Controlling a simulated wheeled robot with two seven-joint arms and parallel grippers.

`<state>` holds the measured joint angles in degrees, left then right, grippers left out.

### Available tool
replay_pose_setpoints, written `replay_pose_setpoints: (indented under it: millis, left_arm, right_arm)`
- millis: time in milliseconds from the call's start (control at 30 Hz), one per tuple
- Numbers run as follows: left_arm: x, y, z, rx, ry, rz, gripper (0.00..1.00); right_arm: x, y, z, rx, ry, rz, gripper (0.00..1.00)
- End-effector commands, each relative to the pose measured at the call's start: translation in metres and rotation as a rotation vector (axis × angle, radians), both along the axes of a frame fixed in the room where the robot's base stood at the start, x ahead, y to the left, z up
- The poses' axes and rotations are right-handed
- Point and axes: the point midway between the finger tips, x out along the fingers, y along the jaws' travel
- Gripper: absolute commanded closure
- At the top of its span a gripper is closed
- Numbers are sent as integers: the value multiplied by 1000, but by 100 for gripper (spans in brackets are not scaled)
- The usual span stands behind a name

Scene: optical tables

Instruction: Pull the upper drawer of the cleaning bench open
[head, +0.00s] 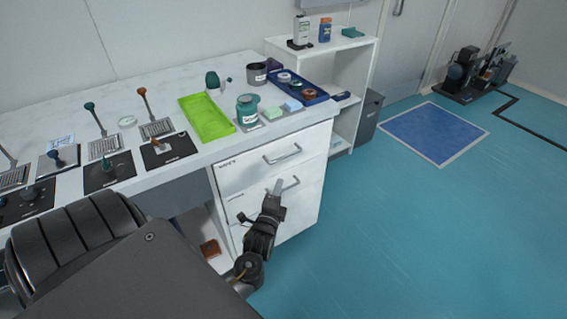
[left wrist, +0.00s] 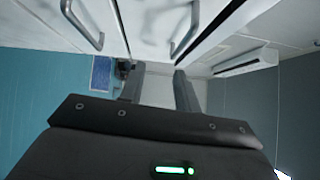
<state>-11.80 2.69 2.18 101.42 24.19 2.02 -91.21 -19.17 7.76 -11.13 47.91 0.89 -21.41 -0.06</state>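The cleaning bench's upper drawer (head: 250,166) has a white front and a grey bar handle (head: 283,154); it looks shut. Below it is a lower drawer (head: 240,205) with a similar handle (head: 293,184). My left gripper (head: 276,187) is in front of the drawer fronts and overlaps the lower handle in the head view. In the left wrist view its two fingers (left wrist: 158,86) are apart, with nothing seen between them. Two bar handles show there beyond the fingers, one at upper left (left wrist: 82,27) and one at upper middle (left wrist: 186,30). My right gripper is not seen.
The bench top (head: 155,85) holds a green tray (head: 206,118), a teal jar (head: 247,111), a blue tray (head: 315,96) and several small instruments. A white shelf (head: 345,75) and grey bin (head: 368,118) stand beyond. The floor right of the drawers is clear.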

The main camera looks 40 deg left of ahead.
Motion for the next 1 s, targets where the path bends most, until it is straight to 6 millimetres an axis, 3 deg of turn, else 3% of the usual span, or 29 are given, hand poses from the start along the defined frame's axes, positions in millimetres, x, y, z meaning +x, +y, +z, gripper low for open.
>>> replay_pose_setpoints:
  millis: [133,367,800,1000]
  left_arm:
    - [-2,9,27,91,-45,41,68]
    - [5,13,33,102,-48,45,68]
    - [71,48,43,101,-47,43,68]
    - [89,57,45,100,-45,44,68]
  right_arm:
    - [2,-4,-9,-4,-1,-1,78]
    - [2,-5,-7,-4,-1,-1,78]
    - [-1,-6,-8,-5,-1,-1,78]
    - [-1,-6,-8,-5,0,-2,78]
